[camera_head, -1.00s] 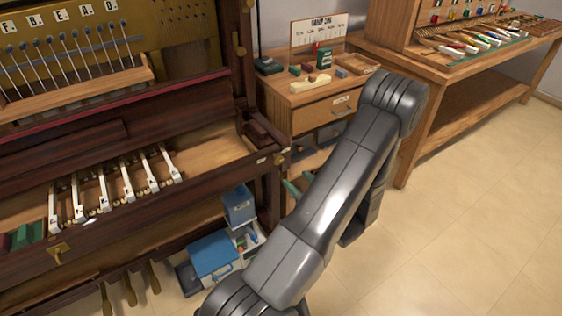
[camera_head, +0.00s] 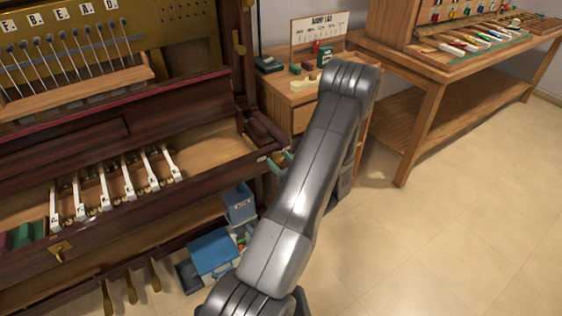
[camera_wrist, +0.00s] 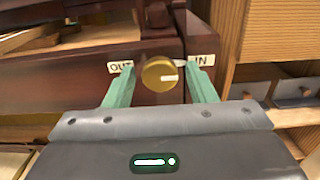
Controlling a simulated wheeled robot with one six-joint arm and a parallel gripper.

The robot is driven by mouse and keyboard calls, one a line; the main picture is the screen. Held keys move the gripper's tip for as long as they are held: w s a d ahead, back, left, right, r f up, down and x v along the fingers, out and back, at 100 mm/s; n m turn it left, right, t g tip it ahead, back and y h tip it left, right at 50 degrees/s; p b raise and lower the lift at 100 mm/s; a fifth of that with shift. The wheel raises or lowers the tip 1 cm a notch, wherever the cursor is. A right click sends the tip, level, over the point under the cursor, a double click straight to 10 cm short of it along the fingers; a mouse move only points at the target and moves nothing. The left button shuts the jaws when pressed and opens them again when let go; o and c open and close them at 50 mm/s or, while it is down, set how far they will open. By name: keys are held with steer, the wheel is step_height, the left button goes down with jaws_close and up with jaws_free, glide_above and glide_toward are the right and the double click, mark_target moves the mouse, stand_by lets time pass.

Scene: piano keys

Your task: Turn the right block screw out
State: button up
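The right block screw is a round brass knob (camera_wrist: 159,75) on the dark red-brown right key block (camera_wrist: 172,48) in the wrist view. A white line on its face points right, toward the "IN" label (camera_wrist: 202,60). The "OUT" label (camera_wrist: 120,66) is on its left, partly behind a finger. My gripper (camera_wrist: 160,82) is open, with one green finger on each side of the knob and a visible gap to it. In the head view my gripper (camera_head: 279,162) is at the right end of the piano's front, where the knob is hidden or too small to tell.
White keys (camera_head: 125,185) lie in the open piano at left. A blue box (camera_head: 212,251) and a blue-grey bin (camera_head: 238,203) stand below it. A wooden cabinet (camera_head: 300,117) is close behind my arm. The floor at right is clear.

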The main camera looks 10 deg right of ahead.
steer(key=c, duration=0.8)
steer(key=shift+o, duration=0.2)
steer(key=shift+f+b, duration=0.15)
steer(key=shift+b, duration=0.35)
